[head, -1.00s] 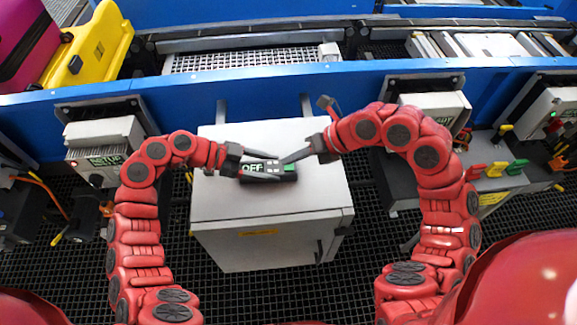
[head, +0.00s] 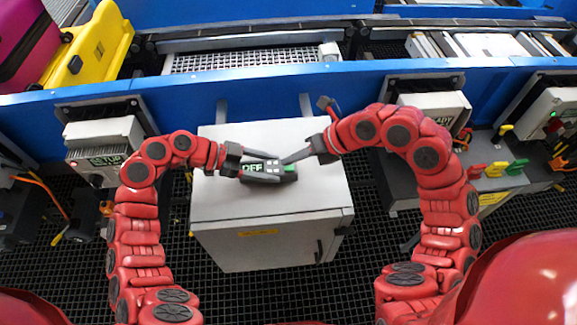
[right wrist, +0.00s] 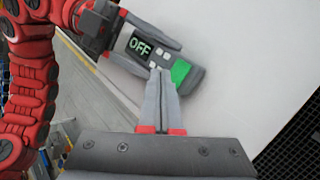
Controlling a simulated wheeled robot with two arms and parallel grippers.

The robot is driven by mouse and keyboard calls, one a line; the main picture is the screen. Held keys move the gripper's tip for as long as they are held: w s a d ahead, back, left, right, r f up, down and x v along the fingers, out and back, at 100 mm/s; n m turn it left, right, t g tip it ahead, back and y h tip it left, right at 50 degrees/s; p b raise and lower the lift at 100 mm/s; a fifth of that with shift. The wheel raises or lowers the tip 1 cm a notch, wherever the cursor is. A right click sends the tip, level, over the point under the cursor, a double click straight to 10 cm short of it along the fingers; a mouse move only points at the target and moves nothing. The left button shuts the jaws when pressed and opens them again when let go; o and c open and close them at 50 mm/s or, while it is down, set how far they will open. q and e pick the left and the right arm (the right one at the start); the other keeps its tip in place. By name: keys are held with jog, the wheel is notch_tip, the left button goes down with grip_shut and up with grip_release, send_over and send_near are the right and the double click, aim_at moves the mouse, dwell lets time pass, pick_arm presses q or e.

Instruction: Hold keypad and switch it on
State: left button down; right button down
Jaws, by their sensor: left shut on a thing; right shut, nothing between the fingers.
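The dark keypad (head: 288,172) is over the top of the white cabinet (head: 318,190). Its display reads OFF in the head view and in the right wrist view (right wrist: 140,45). It has small pale buttons and a green end (right wrist: 181,71). My left gripper (head: 262,170) is shut on the keypad, with its fingers along the sides. My right gripper (head: 286,161) is shut and empty, its tips at the keypad beside the green end. In the right wrist view its fingertips (right wrist: 160,75) overlap the keypad's near edge; I cannot tell whether they touch it.
A blue conveyor frame (head: 290,85) runs behind the cabinet. A control box (head: 104,140) stands at left and another (head: 435,112) at right. Red, yellow and green blocks (head: 495,169) sit at the right. A yellow case (head: 95,45) is at the upper left.

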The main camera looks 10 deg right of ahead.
aim_at(292, 166)
jog(key=shift+f, duration=0.35)
jog(key=shift+s+f, duration=0.1)
jog(key=shift+f, duration=0.2)
dwell(0.7)
jog(key=shift+r, duration=0.1)
jog(key=shift+r, duration=0.65)
jog(key=shift+r, duration=0.1)
jog(key=shift+w+r, duration=0.2)
jog(key=shift+r, duration=1)
jog(key=shift+w+r, duration=0.2)
jog(key=shift+r, duration=1)
pick_arm(q)
grip_release()
